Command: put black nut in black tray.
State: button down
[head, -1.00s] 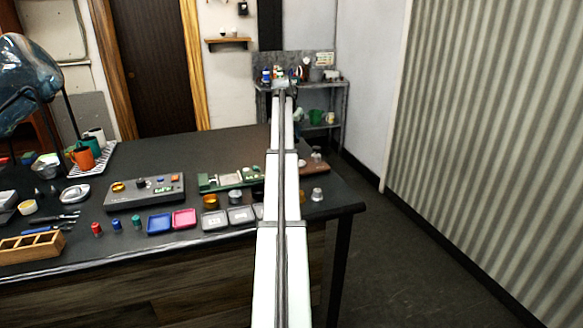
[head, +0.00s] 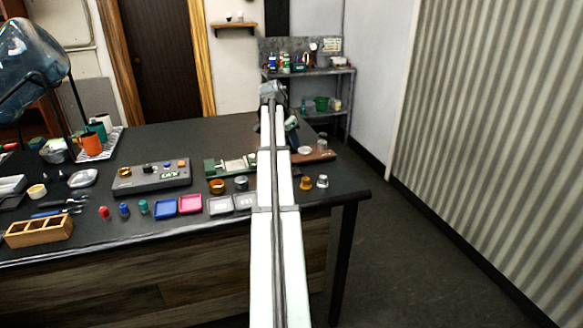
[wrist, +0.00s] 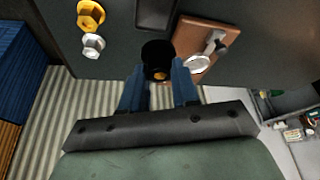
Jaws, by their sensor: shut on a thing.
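My gripper (wrist: 158,78), with blue fingers, is in the wrist view. The nut is held over the dark table. A dark rectangular outline (wrist: 157,14) above it in the wrist view looks like the black tray; it is cut off by the picture edge, and I see nothing in it. In the head view my arm hides the gripper's tips, the nut and that part of the table.
A yellow-orange nut (wrist: 90,15) and a silver nut (wrist: 93,46) stand beside the held nut. A brown board (wrist: 205,48) with a metal tool lies on the other side. Blue (head: 165,207), pink (head: 190,204) and pale trays (head: 220,205) line the table's front.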

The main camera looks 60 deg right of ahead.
notch_tip(320, 180, down, 9)
jog(key=shift+r, duration=0.1)
dwell(0.4)
jog(key=c, duration=0.8)
grip_release()
jog(key=shift+c, duration=0.2)
jog(key=v, duration=1.2)
